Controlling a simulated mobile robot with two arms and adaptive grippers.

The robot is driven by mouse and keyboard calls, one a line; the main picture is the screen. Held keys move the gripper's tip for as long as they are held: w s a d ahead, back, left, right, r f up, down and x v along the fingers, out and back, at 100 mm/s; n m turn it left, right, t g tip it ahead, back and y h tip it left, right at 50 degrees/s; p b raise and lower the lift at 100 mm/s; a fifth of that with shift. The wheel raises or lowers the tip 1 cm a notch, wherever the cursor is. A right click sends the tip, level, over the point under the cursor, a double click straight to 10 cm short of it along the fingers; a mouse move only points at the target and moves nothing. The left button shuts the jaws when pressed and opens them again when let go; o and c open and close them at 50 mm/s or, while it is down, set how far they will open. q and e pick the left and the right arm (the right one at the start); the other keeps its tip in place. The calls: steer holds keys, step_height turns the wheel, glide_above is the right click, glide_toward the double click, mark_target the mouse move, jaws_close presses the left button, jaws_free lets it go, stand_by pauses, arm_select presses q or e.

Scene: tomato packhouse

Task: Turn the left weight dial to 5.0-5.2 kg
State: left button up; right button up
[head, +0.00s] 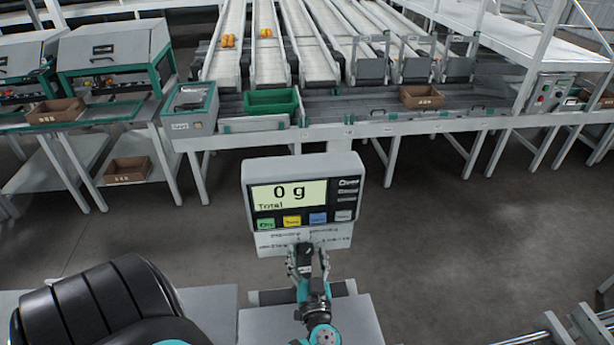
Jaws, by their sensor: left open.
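A grey scale unit (253,180) stands in front of me, with a lit display (288,193) reading "0 g" and "Total". Below the display is a row of green, yellow, blue and grey buttons. Under them is a pale lower panel (340,236) with small print, too small to read. I cannot make out a weight dial. My left gripper (308,250) is open, its fingers pointing up and away at the lower panel, and it hides the middle of it. I cannot tell whether it touches the panel. My right gripper is not in view.
A grey platform (358,325) lies below the scale. Behind, a sorting line has several conveyor lanes (305,40), orange tomatoes (228,41), a green crate (271,101) and a brown crate (421,96). Metal rails (590,325) are at the lower right. Open floor (450,240) lies right of the scale.

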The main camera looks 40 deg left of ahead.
arm_select(q)
steer(key=shift+w+a, duration=0.1)
steer(key=shift+c, duration=0.3)
steer(key=c, duration=1.1)
steer(key=shift+o, duration=0.2)
steer(key=shift+f+m+b, duration=0.15)
steer(key=shift+m+b, duration=0.75)
steer(key=shift+b, duration=0.05)
steer(key=shift+m+b, duration=0.8)
steer(key=shift+m, duration=0.4)
steer(key=m+b, duration=0.1)
steer(key=m, duration=0.1)
steer(key=shift+w+m, duration=0.1)
steer(key=shift+m, duration=0.2)
steer(key=shift+m+b, duration=0.35)
steer(key=shift+m, duration=1.15)
